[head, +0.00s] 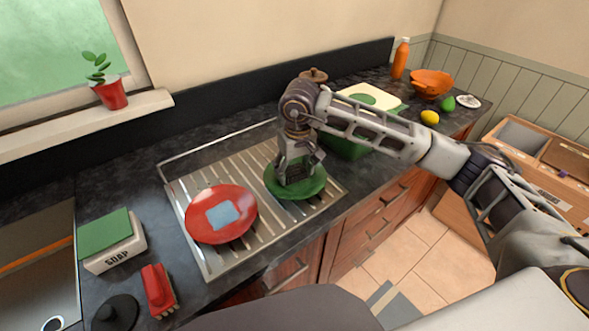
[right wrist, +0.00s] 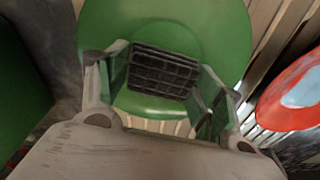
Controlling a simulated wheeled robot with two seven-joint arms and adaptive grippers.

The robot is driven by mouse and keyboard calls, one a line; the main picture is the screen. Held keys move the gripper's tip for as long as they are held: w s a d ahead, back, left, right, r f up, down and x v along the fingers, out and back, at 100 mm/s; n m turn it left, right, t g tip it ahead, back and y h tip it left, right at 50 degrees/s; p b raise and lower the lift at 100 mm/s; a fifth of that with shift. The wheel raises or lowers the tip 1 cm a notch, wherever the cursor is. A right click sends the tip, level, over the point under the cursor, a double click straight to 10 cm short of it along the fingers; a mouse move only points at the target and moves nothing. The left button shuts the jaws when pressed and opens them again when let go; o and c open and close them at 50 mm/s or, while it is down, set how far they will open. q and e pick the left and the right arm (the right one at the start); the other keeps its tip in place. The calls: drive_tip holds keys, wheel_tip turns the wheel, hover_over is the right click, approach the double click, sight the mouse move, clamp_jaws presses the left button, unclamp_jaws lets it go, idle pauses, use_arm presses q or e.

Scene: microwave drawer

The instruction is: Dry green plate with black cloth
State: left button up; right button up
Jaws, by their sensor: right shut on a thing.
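The green plate (head: 312,189) lies on the metal drying rack, at its right part; it also fills the upper middle of the right wrist view (right wrist: 215,30). My right gripper (head: 296,178) points down over the plate. In the right wrist view its fingers (right wrist: 165,85) are closed on a dark, gridded piece, the black cloth (right wrist: 163,72). The cloth is over the plate's surface; I cannot tell whether it presses on it. In the head view the gripper mostly hides the cloth. My left gripper is not in view.
A red plate (head: 195,222) with a light blue cloth (head: 222,214) lies left on the metal drying rack (head: 268,250). A soap box (head: 118,255) with a green sponge and a red brush (head: 155,285) stand further left. A green container (head: 345,148) stands behind my right arm.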

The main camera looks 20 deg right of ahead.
drive_tip(key=shift+s, duration=0.35)
drive_tip(key=shift+r, duration=0.1)
drive_tip(key=shift+r+p, duration=1)
drive_tip(key=shift+r, duration=2.5)
drive_tip(key=shift+r+p, duration=0.3)
